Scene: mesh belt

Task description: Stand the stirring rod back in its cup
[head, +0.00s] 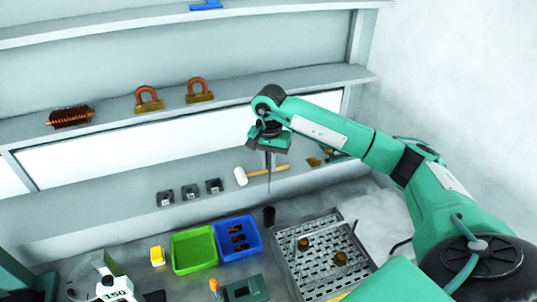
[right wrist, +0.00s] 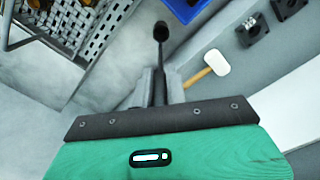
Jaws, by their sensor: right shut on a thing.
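My right gripper (head: 270,150) is shut on the thin dark stirring rod (head: 269,178), which hangs nearly upright below the fingers. The small black cup (head: 269,217) stands on the work surface, right of the blue bin. In the head view the rod's lower end shows just above the cup's rim, with a small gap. In the right wrist view the rod (right wrist: 160,72) runs from between the fingers towards the dark round cup (right wrist: 161,30), and its far end overlaps the cup there. I cannot tell the exact depth between them. My left gripper is not in view.
A perforated metal tray (head: 283,262) stands right of the cup, and a blue bin (head: 250,250) and green bin (head: 182,262) stand left. A white-headed mallet (head: 241,177) lies on the ledge behind, beside several small dark blocks (head: 190,192).

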